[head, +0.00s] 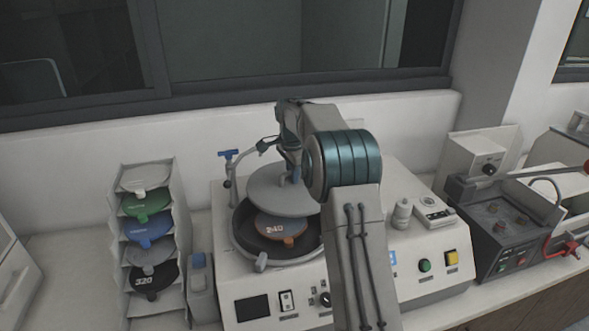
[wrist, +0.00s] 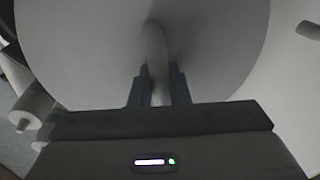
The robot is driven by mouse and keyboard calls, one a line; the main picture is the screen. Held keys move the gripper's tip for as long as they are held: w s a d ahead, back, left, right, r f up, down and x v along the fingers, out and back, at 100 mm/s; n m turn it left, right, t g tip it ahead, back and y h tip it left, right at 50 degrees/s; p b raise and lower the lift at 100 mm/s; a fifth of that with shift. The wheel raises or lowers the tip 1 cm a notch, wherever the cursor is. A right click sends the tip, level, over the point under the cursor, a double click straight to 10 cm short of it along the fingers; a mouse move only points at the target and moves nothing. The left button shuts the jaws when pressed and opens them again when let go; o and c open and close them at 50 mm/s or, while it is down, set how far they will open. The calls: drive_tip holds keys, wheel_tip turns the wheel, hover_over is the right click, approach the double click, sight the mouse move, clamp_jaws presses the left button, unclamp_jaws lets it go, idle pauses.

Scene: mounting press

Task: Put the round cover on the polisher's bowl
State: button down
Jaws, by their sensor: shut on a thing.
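The round cover (head: 277,192) is a flat grey disc in the head view. My gripper (head: 292,174) is shut on the cover's handle, which shows as a pale bar between the fingers in the wrist view (wrist: 158,85). The cover is above the rear part of the polisher's bowl (head: 245,246), apart from it as far as I can see. The bowl is a dark round basin with a grey rim on the white polisher (head: 240,283). An orange-brown disc marked 240 (head: 282,230) shows inside the bowl. My arm hides the bowl's right side.
A tap with a blue handle (head: 229,156) rises behind the bowl. A grey machine (head: 505,235) stands to the right. The wall is close behind.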

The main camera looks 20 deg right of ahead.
sight(281, 203)
drive_tip(key=s+b, duration=0.1)
drive_tip(key=s+a+b, duration=0.1)
drive_tip(key=b, duration=0.1)
drive_tip(key=shift+s+a+f, duration=0.2)
drive_tip(key=shift+a, duration=0.05)
drive_tip(key=s+a+b, duration=0.1)
drive_tip(key=s+b, duration=0.1)
drive_tip(key=s+a+b, duration=0.1)
drive_tip(key=s+b, duration=0.1)
drive_tip(key=s+a+b, duration=0.2)
drive_tip(key=shift+s+a+r, duration=0.1)
drive_tip(key=shift+s+f+b, duration=0.1)
drive_tip(key=shift+f+b, duration=0.2)
drive_tip(key=shift+b, duration=0.05)
drive_tip(key=shift+f+b, duration=0.5)
drive_tip(key=shift+f, duration=0.3)
drive_tip(key=c, duration=1.3)
unclamp_jaws()
